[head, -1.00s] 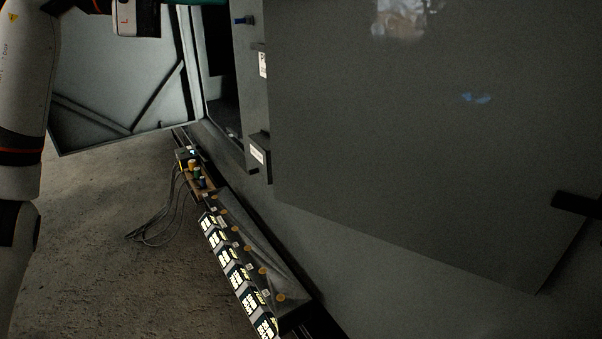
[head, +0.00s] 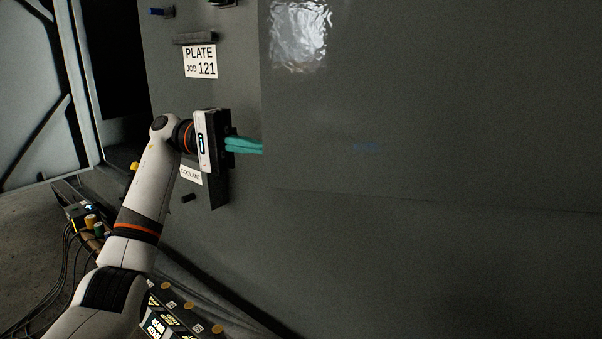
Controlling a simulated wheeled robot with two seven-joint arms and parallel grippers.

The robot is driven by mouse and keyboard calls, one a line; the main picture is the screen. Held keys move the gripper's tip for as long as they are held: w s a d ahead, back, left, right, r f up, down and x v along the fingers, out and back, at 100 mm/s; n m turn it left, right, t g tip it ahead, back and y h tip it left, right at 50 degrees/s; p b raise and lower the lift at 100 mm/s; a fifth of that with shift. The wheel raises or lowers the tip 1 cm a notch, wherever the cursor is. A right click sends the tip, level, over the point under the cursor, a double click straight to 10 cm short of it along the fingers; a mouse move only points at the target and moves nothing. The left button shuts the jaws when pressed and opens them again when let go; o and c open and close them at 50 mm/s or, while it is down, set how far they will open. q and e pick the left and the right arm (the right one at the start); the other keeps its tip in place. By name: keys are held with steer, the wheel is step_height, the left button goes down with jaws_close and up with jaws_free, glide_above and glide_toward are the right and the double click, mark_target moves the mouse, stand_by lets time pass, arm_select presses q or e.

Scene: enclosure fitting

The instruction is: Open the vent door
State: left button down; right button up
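A large flat grey panel (head: 430,90), probably the vent door, fills the right of the head view. No slats or handle show on it. Its left edge is upright and its lower edge runs faintly across the picture. My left gripper (head: 246,146), with teal fingers, points right at this left edge from the enclosure's grey front. The fingers lie close together and their tips are cut off at the panel edge, apparently behind it. I cannot tell whether they grip or touch it. My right gripper is not in view.
A plate label (head: 200,62) and a coolant label (head: 191,175) are on the enclosure front. A dark opening (head: 108,75) and a pale open door (head: 35,110) stand at left. Cables (head: 62,270) and a row of labelled boxes (head: 165,318) lie below.

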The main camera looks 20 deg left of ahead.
mark_target(295, 162)
arm_select(q)
steer(key=s+d, duration=0.1)
steer(key=d, duration=0.2)
steer(key=s+d, duration=0.1)
steer(key=d, duration=0.2)
steer(key=s+d, duration=0.2)
steer(key=d, duration=0.1)
steer(key=shift+d, duration=0.1)
steer(key=shift+s+p, duration=0.3)
steer(key=shift+s, duration=0.1)
steer(key=shift+s+d, duration=0.1)
steer(key=shift+s, duration=0.15)
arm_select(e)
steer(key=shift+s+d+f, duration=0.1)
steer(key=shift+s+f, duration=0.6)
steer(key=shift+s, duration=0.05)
